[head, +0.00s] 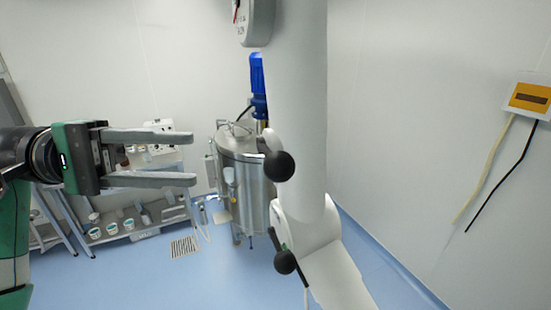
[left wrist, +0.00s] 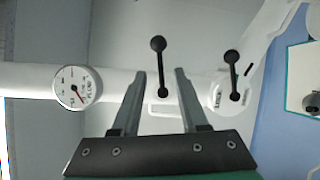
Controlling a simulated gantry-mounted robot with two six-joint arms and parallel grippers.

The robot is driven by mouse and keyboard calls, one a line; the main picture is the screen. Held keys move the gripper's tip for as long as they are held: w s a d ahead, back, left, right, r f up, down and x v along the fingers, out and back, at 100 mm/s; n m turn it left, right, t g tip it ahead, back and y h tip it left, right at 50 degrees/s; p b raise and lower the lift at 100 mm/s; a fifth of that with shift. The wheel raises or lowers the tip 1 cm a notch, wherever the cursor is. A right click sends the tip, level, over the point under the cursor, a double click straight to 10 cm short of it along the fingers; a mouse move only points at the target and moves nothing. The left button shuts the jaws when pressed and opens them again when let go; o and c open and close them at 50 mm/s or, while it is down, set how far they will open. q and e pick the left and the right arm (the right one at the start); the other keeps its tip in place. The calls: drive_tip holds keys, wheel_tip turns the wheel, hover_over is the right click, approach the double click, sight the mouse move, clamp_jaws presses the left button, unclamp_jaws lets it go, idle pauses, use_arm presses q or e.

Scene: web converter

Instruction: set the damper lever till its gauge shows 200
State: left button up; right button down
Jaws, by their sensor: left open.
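A white duct (head: 297,110) carries two black ball-ended levers. The upper lever's knob (head: 279,165) points toward the camera; the lower lever's knob (head: 285,262) hangs on a short black rod. The round white gauge (head: 255,20) is cut off at the top of the head view. In the left wrist view the gauge (left wrist: 78,88) has a red needle; its reading is too small to tell. My left gripper (head: 194,159) is open and empty, left of the upper lever. In the left wrist view, one lever (left wrist: 160,68) appears between the fingertips; the other lever (left wrist: 234,76) is to the right.
A steel tank (head: 245,185) with a blue motor (head: 258,85) stands behind the duct. A bench with shelves and tubs (head: 112,229) is at back left. An orange-white box (head: 529,98) with cables hangs on the right wall. Blue floor is clear in front.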

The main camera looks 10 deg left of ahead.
sight(267, 160)
use_arm(q)
drive_tip(key=d, duration=0.3)
drive_tip(key=d+p, duration=0.1)
drive_tip(key=d, duration=0.3)
drive_tip(key=w+d+p, duration=0.1)
drive_tip(key=d, duration=0.2)
drive_tip(key=shift+w+d+r, duration=0.1)
drive_tip(key=shift+d, duration=0.75)
clamp_jaws()
